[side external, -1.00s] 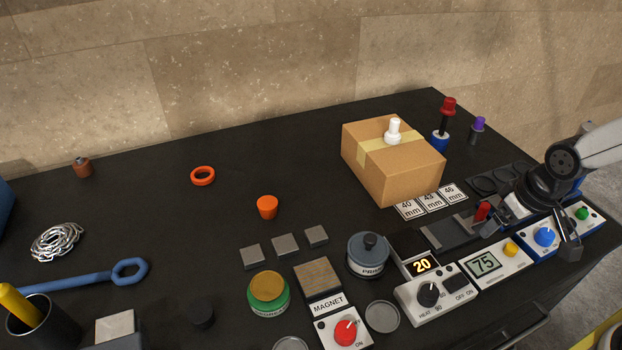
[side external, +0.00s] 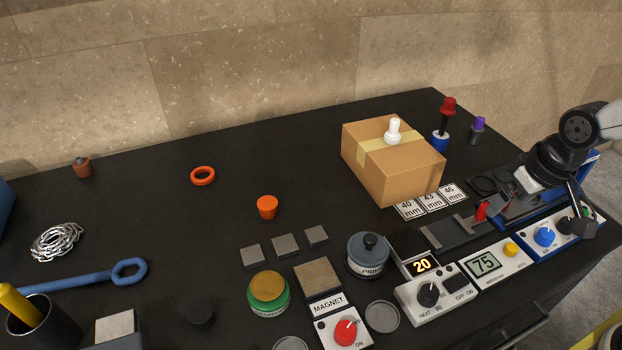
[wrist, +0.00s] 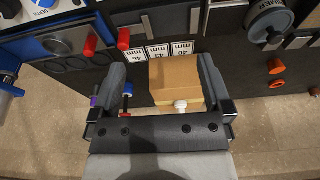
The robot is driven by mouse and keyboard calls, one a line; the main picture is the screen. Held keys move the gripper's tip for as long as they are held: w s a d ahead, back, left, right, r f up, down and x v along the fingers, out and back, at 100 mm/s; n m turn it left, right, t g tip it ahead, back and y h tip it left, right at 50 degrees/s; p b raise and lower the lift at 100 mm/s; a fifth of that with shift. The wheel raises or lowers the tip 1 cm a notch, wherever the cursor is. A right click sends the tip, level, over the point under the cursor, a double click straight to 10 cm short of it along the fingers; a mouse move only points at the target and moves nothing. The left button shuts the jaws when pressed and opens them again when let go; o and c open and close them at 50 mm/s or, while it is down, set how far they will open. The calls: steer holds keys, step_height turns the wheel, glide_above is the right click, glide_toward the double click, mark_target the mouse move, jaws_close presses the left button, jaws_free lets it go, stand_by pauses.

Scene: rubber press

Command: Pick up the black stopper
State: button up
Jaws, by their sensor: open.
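A small dark, short round piece that looks like the black stopper (side external: 201,315) stands on the black table at the lower left of the side view. It blends into the dark table, so its exact shape is hard to make out. I cannot find it in the wrist view. My gripper (side external: 540,213) is at the far right of the side view, over the control panels, well away from the black piece. In the wrist view, the two fingers of my gripper (wrist: 163,70) are wide apart with nothing held between them.
A cardboard box (side external: 393,170) with a white knob stands mid-right. A green jar (side external: 268,300), grey primer pot (side external: 367,262) and magnet unit (side external: 345,330) stand right of the black piece. A dark cup (side external: 40,330) and blue wrench (side external: 80,281) lie left. Table behind is mostly clear.

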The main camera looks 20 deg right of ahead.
steer(key=w+a+m+t+y, duration=0.2)
steer(key=w+a+m+t, duration=0.1)
steer(key=w+a+m, duration=0.65)
steer(key=m+t+y, duration=0.2)
steer(key=m+y, duration=0.7)
steer(key=m, duration=0.4)
glide_above(210, 313)
steer(key=s+d, duration=0.2)
steer(key=d, duration=0.2)
steer(key=shift+m, duration=0.25)
steer(key=f, duration=1.2)
steer(key=shift+s+a+f, duration=0.1)
steer(key=shift+a+f, duration=0.1)
steer(key=shift+a, duration=0.15)
steer(key=shift+f, duration=0.45)
steer(key=shift+a, duration=0.1)
